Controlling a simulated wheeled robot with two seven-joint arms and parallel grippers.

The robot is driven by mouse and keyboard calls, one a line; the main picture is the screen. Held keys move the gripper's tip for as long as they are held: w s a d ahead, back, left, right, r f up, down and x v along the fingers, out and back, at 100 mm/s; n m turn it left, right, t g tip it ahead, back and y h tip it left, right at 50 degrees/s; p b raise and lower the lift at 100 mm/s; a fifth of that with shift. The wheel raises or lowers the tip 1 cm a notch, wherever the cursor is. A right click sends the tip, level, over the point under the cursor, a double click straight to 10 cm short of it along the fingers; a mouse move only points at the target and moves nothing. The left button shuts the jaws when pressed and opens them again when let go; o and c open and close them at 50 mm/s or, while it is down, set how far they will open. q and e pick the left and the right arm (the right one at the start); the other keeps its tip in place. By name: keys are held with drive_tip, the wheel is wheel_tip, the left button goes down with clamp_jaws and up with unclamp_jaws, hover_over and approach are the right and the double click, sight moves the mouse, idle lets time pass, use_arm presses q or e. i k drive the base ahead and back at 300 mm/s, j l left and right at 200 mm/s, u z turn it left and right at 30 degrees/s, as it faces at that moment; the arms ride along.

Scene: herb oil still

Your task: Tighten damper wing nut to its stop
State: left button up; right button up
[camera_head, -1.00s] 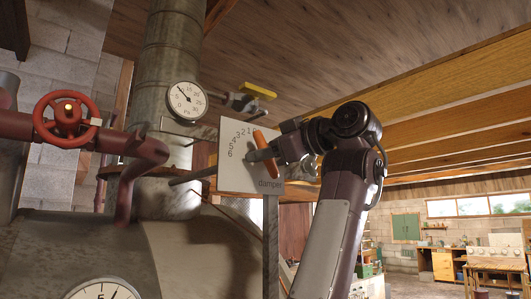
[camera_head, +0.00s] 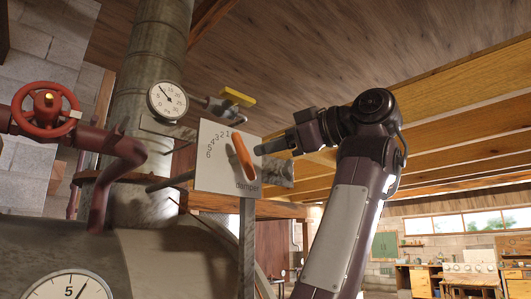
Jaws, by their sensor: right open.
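The damper plate (camera_head: 213,178) is a white board with numbers 1 to 6 and the word "damper", fixed on a grey post beside the stove pipe. An orange damper handle (camera_head: 243,155) stands tilted in front of it, its top leaning left. I cannot make out the wing nut; it is hidden or too small to tell. My right gripper (camera_head: 258,150) is open, just right of the handle near the plate's right edge, pointing left. Its fingers appear empty; whether they touch the handle I cannot tell. My left gripper is not in view.
A round pressure gauge (camera_head: 167,101) and a yellow-handled valve (camera_head: 237,97) are above the plate. A red handwheel (camera_head: 46,111) on a dark red pipe is at left. A larger gauge (camera_head: 68,287) is at bottom left. Wooden beams run overhead at right.

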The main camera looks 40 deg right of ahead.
sight(287, 171)
drive_tip(key=z, duration=1.35)
drive_tip(key=k+l, duration=0.2)
drive_tip(key=k, duration=0.3)
